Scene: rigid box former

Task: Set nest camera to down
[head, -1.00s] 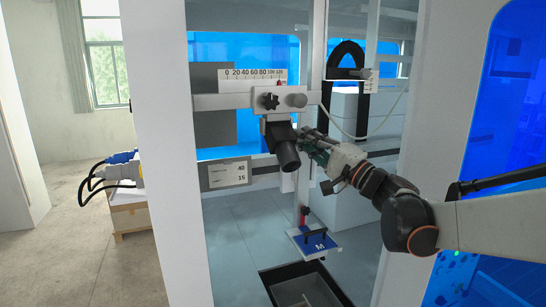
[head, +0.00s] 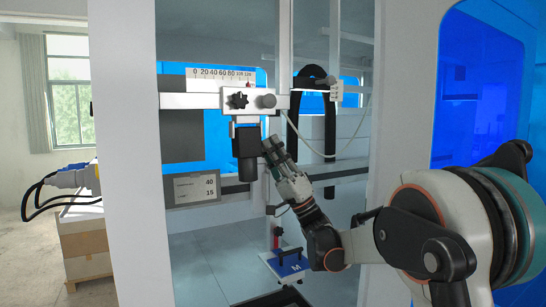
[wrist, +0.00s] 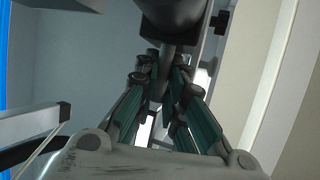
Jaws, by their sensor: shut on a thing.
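The nest camera (head: 246,141) is a black stepped cylinder hanging below a light cross rail in the head view. Its body points about straight down. In the wrist view the dark camera body (wrist: 172,14) fills the top middle. The exact contact is partly hidden by the fingers.
A black star knob (head: 238,99) and a grey round knob (head: 266,101) sit on the rail above, under a white scale (head: 220,78). A sign (head: 197,188) reads 40 and 15. A blue plate marked M (head: 287,264) is below. White posts frame the opening.

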